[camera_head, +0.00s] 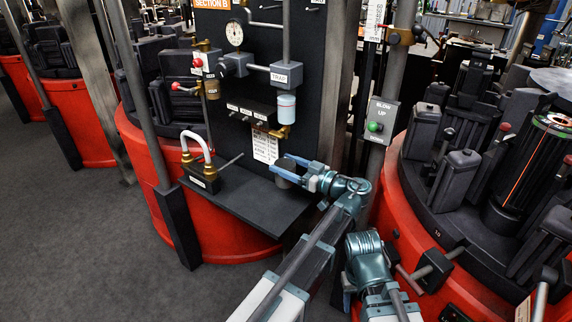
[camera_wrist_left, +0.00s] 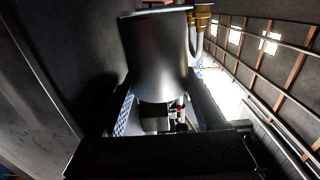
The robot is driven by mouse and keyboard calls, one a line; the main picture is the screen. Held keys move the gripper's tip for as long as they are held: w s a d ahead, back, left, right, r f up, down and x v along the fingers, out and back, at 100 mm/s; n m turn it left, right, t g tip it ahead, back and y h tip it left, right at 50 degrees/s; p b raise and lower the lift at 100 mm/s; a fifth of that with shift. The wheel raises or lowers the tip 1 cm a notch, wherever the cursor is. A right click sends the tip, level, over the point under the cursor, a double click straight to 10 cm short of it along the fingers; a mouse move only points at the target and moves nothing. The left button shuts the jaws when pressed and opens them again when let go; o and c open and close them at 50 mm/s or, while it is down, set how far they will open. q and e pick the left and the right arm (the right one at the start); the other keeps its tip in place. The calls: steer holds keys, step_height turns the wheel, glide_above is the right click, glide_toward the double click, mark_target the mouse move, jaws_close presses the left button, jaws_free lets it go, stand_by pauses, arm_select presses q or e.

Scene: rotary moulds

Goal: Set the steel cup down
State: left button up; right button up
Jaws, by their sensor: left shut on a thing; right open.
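The steel cup (camera_wrist_left: 155,55) fills the upper middle of the left wrist view, between the two fingers of my left gripper (camera_wrist_left: 160,110). In the head view the cup (camera_head: 284,181) is small and partly hidden by the blue fingers of my left gripper (camera_head: 288,170), which is shut on it. The cup is by the right part of the dark shelf (camera_head: 240,205) on the panel; I cannot tell whether its base touches the shelf. My right gripper (camera_head: 348,288) is low in the head view, mostly hidden by its wrist.
A white hose with brass fittings (camera_head: 198,152) stands on the shelf's left. The panel above carries a gauge (camera_head: 235,34) and a clear-blue trap bowl (camera_head: 286,108). A grey button box (camera_head: 380,120) and a red-sided mould machine (camera_head: 395,200) are to the right. The shelf's front middle is bare.

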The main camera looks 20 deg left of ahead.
mark_target(286, 182)
arm_select(q)
steer(key=shift+f+b, duration=2.55)
steer(key=shift+f, duration=0.3)
steer(key=shift+f+b, duration=0.55)
steer(key=o, duration=1.5)
steer(key=shift+r, duration=0.15)
